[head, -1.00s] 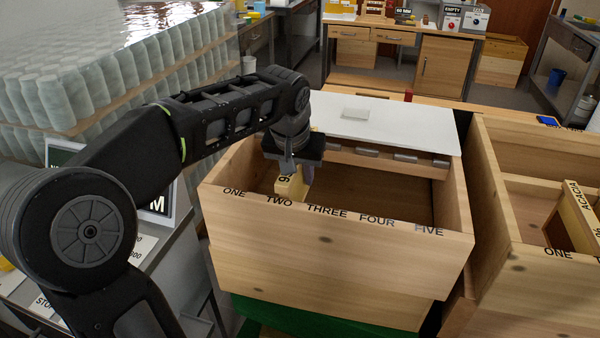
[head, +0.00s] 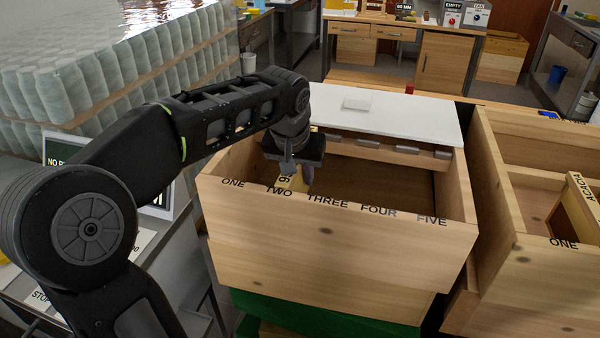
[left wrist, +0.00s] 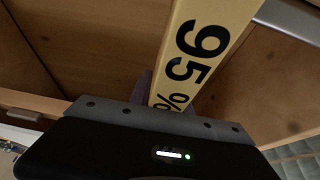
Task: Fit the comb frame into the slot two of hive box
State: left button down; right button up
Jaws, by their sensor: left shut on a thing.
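The hive box (head: 340,246) is a light wooden box with ONE to FIVE lettered along its near rim. My left gripper (head: 291,172) is over the box, shut on the comb frame (head: 293,180), a yellow bar marked 95 %. The bar's near end is just behind the rim by the word TWO. In the left wrist view the comb frame (left wrist: 205,50) runs up from the jaws. Its lower part is hidden inside the box, so I cannot tell whether it is seated. My right gripper is not in view.
A second wooden box (head: 540,262) stands close on the right, holding a frame marked ACACIA (head: 580,195). Stacked jars (head: 110,75) fill the left back. Slots THREE to FIVE look empty.

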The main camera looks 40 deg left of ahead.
pick_arm(q)
jog(key=shift+f, duration=0.35)
jog(key=c, duration=1.4)
grip_release()
jog(key=shift+o, duration=1.4)
jog(key=shift+v, duration=3.9)
